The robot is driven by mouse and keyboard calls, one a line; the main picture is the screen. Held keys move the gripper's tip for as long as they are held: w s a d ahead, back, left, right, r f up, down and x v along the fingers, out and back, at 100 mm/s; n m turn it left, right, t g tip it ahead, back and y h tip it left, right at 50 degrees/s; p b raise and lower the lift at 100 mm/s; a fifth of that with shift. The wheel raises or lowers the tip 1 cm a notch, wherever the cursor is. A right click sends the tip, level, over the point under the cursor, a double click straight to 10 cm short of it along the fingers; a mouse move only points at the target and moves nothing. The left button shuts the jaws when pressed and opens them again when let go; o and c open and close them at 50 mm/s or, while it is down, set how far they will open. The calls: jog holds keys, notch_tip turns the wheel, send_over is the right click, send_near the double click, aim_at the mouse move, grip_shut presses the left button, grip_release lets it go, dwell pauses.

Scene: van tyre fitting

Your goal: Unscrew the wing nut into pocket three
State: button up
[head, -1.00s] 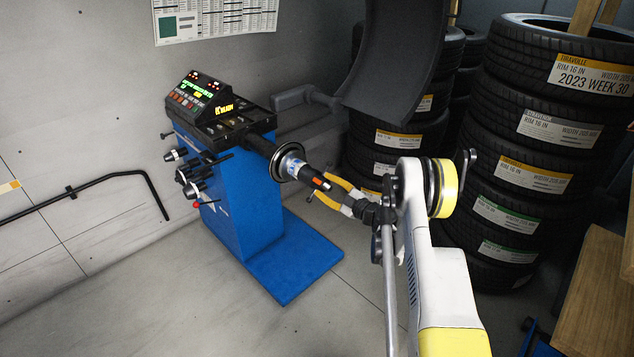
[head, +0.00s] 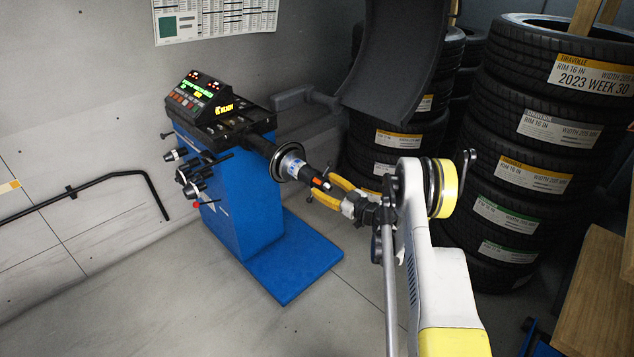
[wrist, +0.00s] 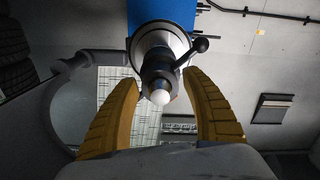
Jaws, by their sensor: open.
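The wing nut (wrist: 161,66) is a dark hub on the balancer's shaft, with a lever-like wing (wrist: 200,46) reaching up to the right in the wrist view. The shaft's pale rounded tip (wrist: 160,97) sticks out of it towards me. In the head view the nut (head: 318,182) is small, with an orange mark. My gripper (head: 320,187) is open at the shaft end. Its yellow fingers stand either side of the nut in the wrist view (wrist: 160,78), with visible gaps. The pocketed tray (head: 236,122) tops the blue machine; I cannot tell which pocket is three.
The blue balancer (head: 240,210) has a flange (head: 281,157) behind the nut. A dark curved hood (head: 395,60) hangs above and behind my gripper. Tyre stacks (head: 545,130) stand to the right. The floor in front is clear.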

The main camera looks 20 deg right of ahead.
jog(key=m, duration=0.5)
jog(key=shift+m, duration=0.4)
jog(key=m, duration=0.6)
jog(key=shift+c, duration=0.2)
jog(key=c, duration=1)
jog(key=n, duration=0.3)
jog(key=shift+n, duration=0.4)
jog(key=n, duration=1.4)
